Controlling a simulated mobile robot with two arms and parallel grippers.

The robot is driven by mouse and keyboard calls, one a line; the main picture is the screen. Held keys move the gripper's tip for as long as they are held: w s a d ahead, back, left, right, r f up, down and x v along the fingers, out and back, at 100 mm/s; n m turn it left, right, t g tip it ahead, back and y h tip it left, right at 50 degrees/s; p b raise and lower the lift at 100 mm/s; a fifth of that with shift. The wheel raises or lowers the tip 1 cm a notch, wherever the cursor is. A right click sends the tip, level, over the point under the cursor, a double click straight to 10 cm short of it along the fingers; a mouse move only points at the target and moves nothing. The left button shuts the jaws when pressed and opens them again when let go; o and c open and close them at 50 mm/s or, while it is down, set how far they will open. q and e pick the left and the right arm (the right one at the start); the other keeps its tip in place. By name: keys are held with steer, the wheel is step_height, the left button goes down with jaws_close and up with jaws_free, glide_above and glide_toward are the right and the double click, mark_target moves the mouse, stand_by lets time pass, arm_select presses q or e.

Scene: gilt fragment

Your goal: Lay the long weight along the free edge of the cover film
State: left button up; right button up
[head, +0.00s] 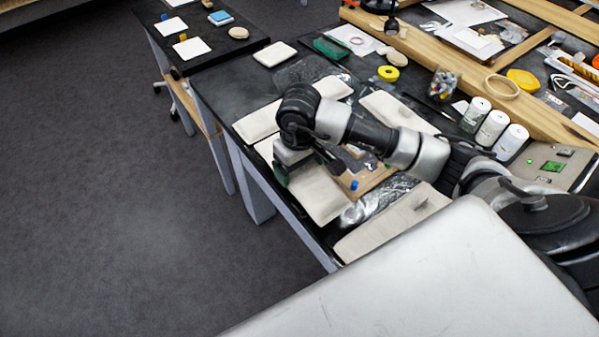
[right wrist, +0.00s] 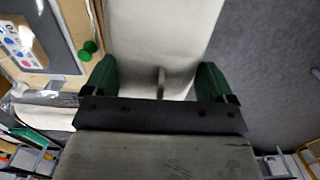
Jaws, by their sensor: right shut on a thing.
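My right gripper (head: 290,178) is low over the front left of the table. In the right wrist view, its green fingers (right wrist: 155,82) are on either side of a long beige weight (right wrist: 165,30) with a small upright tab, and shut on it. In the head view this weight (head: 320,197) shows partly below my wrist, near the table edge. Clear, crinkled cover film (head: 378,203) lies to its right, partly hidden by the wooden board and my arm. It is unclear whether the weight touches the film. My left gripper is not in view.
Other beige pads lie around: one at the front (head: 385,232), one at the left (head: 257,123), one behind my arm (head: 398,110). A wooden board (head: 370,180) with a blue peg is beside the gripper. White bottles (head: 492,128) stand at the right. The floor at left is clear.

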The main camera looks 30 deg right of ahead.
mark_target(300, 176)
step_height(300, 176, down, 3)
steer(key=shift+f+p, duration=0.15)
steer(key=shift+p, duration=0.3)
steer(key=shift+f, duration=0.1)
steer(key=shift+f, duration=0.1)
steer(key=o, duration=0.9)
step_height(300, 176, up, 12)
steer(key=b, duration=0.2)
steer(key=shift+b, duration=0.35)
